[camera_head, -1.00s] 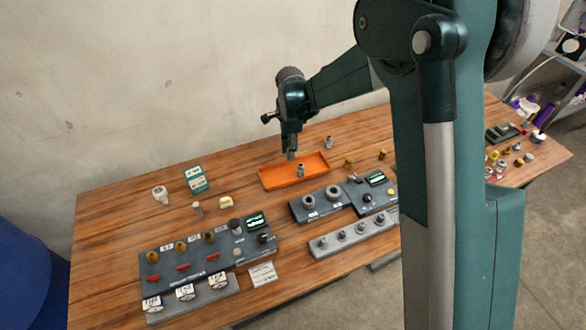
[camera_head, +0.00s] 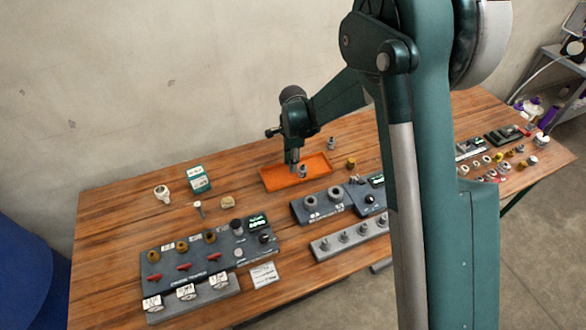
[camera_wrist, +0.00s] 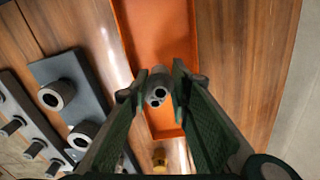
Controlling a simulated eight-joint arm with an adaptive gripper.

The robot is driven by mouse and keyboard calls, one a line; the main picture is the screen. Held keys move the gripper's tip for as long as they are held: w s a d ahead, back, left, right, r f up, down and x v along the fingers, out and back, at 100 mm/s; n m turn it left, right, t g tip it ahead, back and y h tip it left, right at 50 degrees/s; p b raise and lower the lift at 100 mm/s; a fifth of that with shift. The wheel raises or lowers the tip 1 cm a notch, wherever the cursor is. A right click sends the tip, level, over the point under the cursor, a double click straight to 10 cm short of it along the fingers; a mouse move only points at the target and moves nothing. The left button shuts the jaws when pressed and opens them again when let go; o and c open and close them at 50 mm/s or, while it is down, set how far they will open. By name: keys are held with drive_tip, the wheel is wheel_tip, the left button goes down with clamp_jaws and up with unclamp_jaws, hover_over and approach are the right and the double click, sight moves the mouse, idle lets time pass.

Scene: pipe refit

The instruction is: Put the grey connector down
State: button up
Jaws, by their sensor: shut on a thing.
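My gripper (camera_head: 294,158) is low over the orange tray (camera_head: 268,183), pointing down. It is shut on the grey connector (camera_wrist: 158,88), which shows between the two green finger pads in the wrist view, its round openings facing the camera. The tray also shows in the wrist view (camera_wrist: 150,30), below the fingers.
A grey fitting (camera_head: 331,143) and a brass fitting (camera_head: 351,162) stand behind and right of the tray. A dark two-socket block (camera_head: 322,206) and a grey peg rail (camera_head: 345,239) lie in front. A tester (camera_head: 205,255) is at front left. The tray's left part looks bare.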

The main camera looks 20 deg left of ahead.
drive_tip(key=shift+f, duration=1.6)
drive_tip(key=shift+f, duration=0.15)
drive_tip(key=o, duration=0.8)
drive_tip(key=shift+o, duration=0.2)
drive_tip(key=shift+r, duration=0.2)
wheel_tip(320, 180, up, 12)
drive_tip(key=shift+p, duration=0.35)
